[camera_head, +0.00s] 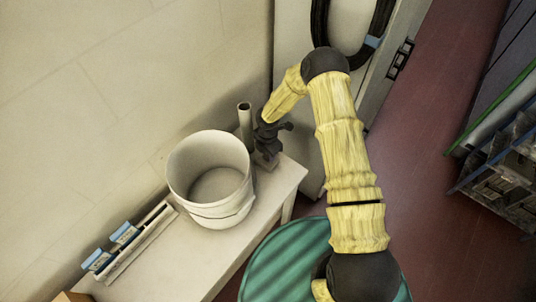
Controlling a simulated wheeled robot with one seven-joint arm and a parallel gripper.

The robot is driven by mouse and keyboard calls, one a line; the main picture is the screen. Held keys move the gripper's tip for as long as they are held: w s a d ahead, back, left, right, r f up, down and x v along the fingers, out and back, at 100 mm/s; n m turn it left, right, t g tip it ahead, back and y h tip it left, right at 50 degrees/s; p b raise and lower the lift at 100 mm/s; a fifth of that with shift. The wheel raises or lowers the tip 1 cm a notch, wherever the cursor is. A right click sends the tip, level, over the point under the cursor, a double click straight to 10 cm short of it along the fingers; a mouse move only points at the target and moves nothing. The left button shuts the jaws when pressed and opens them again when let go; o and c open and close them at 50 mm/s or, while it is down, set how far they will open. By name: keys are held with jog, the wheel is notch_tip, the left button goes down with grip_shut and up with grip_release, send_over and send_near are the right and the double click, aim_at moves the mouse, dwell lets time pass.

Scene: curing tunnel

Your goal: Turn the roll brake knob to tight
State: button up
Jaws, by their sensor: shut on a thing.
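My gripper (268,149) is at the far right end of the white table, at the end of my yellow-sleeved arm. It points down and is shut on the roll brake knob, which is mostly hidden by the dark fingers. A small dark grey base (266,162) shows just below the fingers at the table's corner. An upright grey tube (245,117) stands just left of the gripper. The knob's pointer and any tight marking cannot be made out.
A white bucket (209,176) stands left of the gripper on the white table (165,266). A rack with blue-topped pieces (125,233) lies along the wall. A green ribbed drum lid (285,262) is below my arm. Dark shelving (505,165) stands at right beyond open red floor.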

jog(key=m+b, duration=0.3)
jog(key=shift+f+m, duration=0.15)
jog(key=shift+m, duration=0.15)
jog(key=m+b, duration=0.3)
jog(key=m, duration=0.1)
jog(key=shift+m, duration=0.3)
jog(key=m+b, duration=0.2)
jog(key=m, duration=0.2)
jog(key=shift+b, duration=0.3)
jog(key=shift+r+m+b, duration=0.2)
jog(key=shift+m+b, duration=0.45)
jog(key=shift+m, duration=1.05)
jog(key=o, duration=1)
